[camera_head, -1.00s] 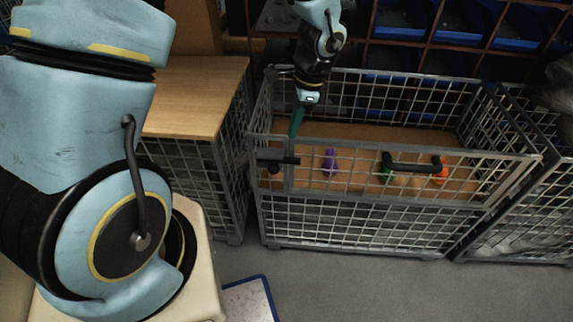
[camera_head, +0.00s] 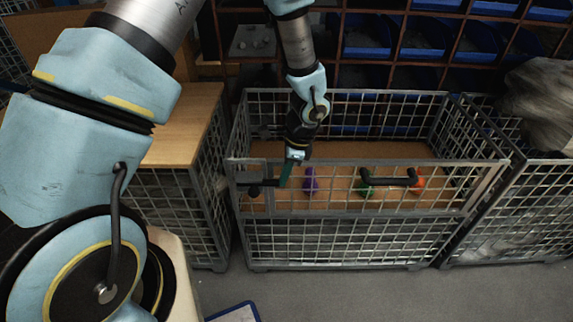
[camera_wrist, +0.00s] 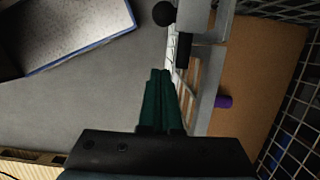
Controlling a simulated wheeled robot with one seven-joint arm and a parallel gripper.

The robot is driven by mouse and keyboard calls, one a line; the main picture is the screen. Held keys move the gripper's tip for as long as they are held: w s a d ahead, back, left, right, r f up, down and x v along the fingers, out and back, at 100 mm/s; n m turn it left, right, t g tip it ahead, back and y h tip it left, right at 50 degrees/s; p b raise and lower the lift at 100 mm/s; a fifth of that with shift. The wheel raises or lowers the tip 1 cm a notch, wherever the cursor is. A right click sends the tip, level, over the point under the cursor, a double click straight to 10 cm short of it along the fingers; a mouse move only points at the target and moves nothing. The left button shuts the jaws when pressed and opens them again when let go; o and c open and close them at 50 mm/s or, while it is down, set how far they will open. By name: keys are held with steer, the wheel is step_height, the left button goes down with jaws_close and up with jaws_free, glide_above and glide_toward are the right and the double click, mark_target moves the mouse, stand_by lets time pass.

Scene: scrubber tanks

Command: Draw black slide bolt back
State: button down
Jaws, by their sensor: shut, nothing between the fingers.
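The black slide bolt (camera_head: 262,183) lies level across the upper left of the wire cage's front (camera_head: 345,203), with a round knob (camera_head: 254,191) at its left part. In the wrist view the bolt's dark rod (camera_wrist: 183,50) and its ball knob (camera_wrist: 163,13) show near the top. My gripper (camera_head: 283,184) has green fingers pointing down at the bolt's right end in the head view. In the wrist view the shut, empty fingertips (camera_wrist: 160,73) appear just beside the rod's near end. I cannot tell whether they touch it.
Inside the cage are a purple item (camera_head: 311,181), a green item (camera_head: 365,186) and an orange item (camera_head: 418,180). A wood-topped cage (camera_head: 185,122) stands left, with shelves of blue bins (camera_head: 367,42) behind.

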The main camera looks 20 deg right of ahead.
mark_target(247, 185)
steer(key=a+f, duration=0.1)
steer(key=w+a+f+p, duration=0.1)
steer(key=a+f, duration=0.1)
steer(key=shift+w+f, duration=0.15)
steer(key=shift+w, duration=0.1)
steer(key=shift+w+a+f+p, duration=0.1)
steer(key=shift+w+a+p, duration=0.2)
steer(key=shift+a, duration=0.4)
steer(key=shift+w+a, duration=0.2)
steer(key=shift+a, duration=0.15)
steer(key=a, duration=0.1)
steer(key=w+a, duration=0.1)
steer(key=a, duration=0.1)
steer(key=w+a+b, duration=0.1)
steer(key=shift+a, duration=0.15)
